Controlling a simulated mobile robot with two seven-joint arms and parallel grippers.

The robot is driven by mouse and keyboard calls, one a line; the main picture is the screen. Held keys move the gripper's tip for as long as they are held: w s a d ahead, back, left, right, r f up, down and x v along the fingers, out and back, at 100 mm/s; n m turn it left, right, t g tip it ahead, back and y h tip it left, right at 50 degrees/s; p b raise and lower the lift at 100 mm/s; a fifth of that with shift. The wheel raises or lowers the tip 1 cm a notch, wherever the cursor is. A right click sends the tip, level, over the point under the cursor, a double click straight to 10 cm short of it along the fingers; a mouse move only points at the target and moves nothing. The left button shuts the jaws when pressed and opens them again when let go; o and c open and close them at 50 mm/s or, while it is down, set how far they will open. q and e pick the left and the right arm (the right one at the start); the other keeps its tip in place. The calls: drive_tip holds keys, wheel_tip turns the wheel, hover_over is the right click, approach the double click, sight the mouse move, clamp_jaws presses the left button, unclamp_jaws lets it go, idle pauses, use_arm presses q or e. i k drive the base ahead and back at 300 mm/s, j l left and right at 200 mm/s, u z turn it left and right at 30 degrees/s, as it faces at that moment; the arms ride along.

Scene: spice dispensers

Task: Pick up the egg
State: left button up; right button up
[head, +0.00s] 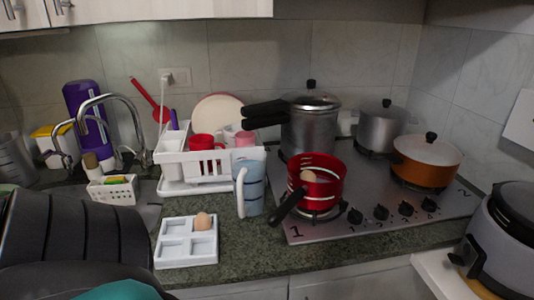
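A brown egg (203,221) sits in the back right compartment of a white square tray (186,259) on the counter. The other compartments of the tray look empty. A second brown, egg-like thing (308,177) shows inside the red pot (325,189) on the stove; its lower part is hidden. Neither of my grippers can be made out in the head view.
A blue pitcher (252,187) stands between the tray and the stove (375,196). A white dish rack (178,186) with cups is behind the tray. The red pot's black handle (288,206) juts towards the front left. A rice cooker (497,240) stands at right.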

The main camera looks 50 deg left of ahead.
sight(202, 221)
drive_tip(key=k+u, duration=0.1)
drive_tip(key=u, duration=2)
